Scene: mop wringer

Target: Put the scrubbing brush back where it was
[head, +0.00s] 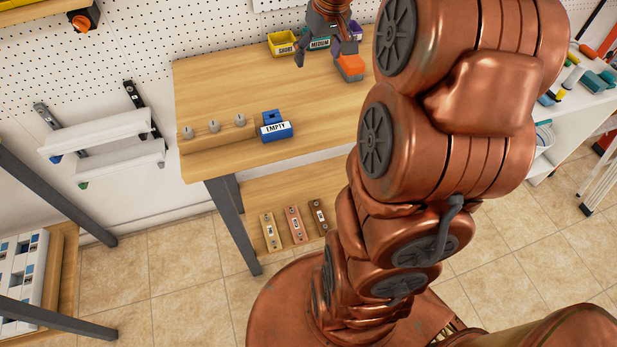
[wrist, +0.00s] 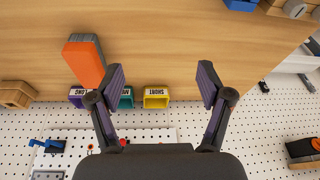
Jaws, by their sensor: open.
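An orange-and-grey block (head: 350,67), which looks like the scrubbing brush, lies on the wooden workbench (head: 225,88). In the wrist view the orange-and-grey block (wrist: 86,62) is left of the left finger, outside the gap between the fingers. My gripper (head: 322,57) is above the back of the bench, just left of the block in the head view. In the wrist view my gripper (wrist: 161,80) is open with nothing between its fingers. Whether a finger touches the block cannot be told.
Behind the block are a yellow SHORT bin (head: 282,43), a teal MEDIUM bin (head: 318,44) and a purple LONG bin (wrist: 77,97), against the pegboard wall. A blue EMPTY holder (head: 276,131) stands at the bench's front. Bench space left of my gripper is clear.

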